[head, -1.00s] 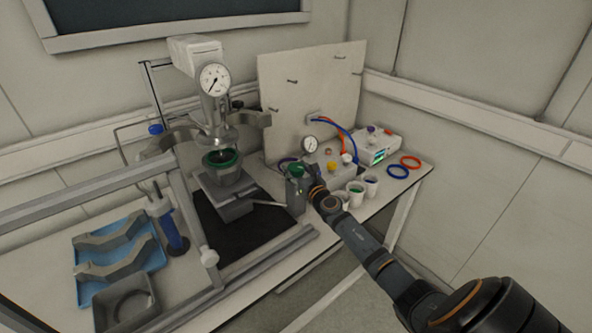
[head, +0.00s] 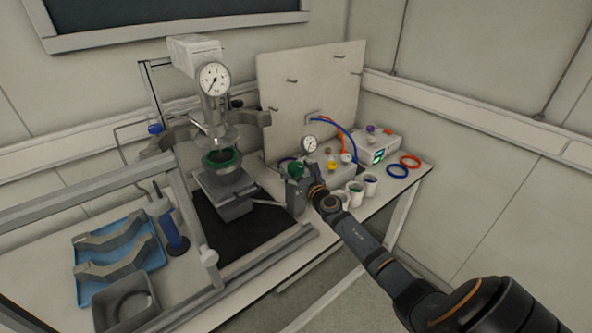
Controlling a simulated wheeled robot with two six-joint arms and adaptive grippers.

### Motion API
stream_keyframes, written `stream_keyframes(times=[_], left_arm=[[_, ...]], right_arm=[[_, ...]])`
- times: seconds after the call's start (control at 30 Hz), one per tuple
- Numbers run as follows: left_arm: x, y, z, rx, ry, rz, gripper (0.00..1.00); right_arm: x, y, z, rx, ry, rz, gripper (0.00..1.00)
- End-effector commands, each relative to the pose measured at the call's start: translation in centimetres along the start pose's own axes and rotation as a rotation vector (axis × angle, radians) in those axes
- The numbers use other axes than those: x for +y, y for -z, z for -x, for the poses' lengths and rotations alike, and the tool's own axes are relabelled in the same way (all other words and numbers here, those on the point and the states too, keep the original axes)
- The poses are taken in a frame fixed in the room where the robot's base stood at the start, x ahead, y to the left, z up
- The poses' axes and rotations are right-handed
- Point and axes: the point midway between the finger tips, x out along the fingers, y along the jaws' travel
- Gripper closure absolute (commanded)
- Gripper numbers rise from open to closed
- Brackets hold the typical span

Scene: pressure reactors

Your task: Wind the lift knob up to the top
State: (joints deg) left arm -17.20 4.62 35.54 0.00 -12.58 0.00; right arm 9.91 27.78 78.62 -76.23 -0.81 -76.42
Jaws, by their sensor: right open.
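The lift (head: 224,190) is a grey jack in the middle of the bench. It bears a dark vessel with a green ring (head: 222,160) under the gauge-topped reactor head (head: 213,110). A thin rod (head: 265,203) runs right from the lift towards my right gripper (head: 291,196). The lift knob cannot be made out; the gripper seems to cover the rod's end. The right gripper is open, at the rod's end; whether it touches the knob cannot be told. A green round thing (head: 295,169) shows just behind the gripper. My left gripper is not in view.
A grey frame (head: 196,225) stands left of the lift. A blue tray (head: 120,255) with grey clamp halves and a grey tub (head: 125,302) are front left. Right of the gripper are white cups (head: 355,192), a control box (head: 378,150) and rings (head: 398,171).

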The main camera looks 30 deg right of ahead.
Motion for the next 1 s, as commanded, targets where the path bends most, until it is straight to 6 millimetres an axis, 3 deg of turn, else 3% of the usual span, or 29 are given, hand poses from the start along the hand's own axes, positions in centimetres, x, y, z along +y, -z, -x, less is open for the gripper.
stream_keyframes(times=[0.17, 0.4, 0.6, 0.73, 1.0], left_arm=[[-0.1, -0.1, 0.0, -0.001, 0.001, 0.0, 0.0], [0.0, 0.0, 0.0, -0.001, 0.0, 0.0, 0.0], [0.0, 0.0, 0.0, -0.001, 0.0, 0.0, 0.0], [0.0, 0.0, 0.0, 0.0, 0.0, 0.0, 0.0], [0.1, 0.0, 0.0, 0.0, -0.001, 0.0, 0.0]], right_arm=[[-0.1, 0.1, 1.4, -0.001, 0.001, 0.003, 0.21], [0.0, 0.2, 7.1, 0.006, -0.003, 0.008, 0.21], [-0.1, 0.1, 10.7, 0.004, 0.0, 0.006, 0.21], [0.0, 0.1, 11.8, 0.002, -0.001, 0.002, 0.21], [0.0, 0.0, 12.0, 0.0, 0.0, 0.0, 0.21]])
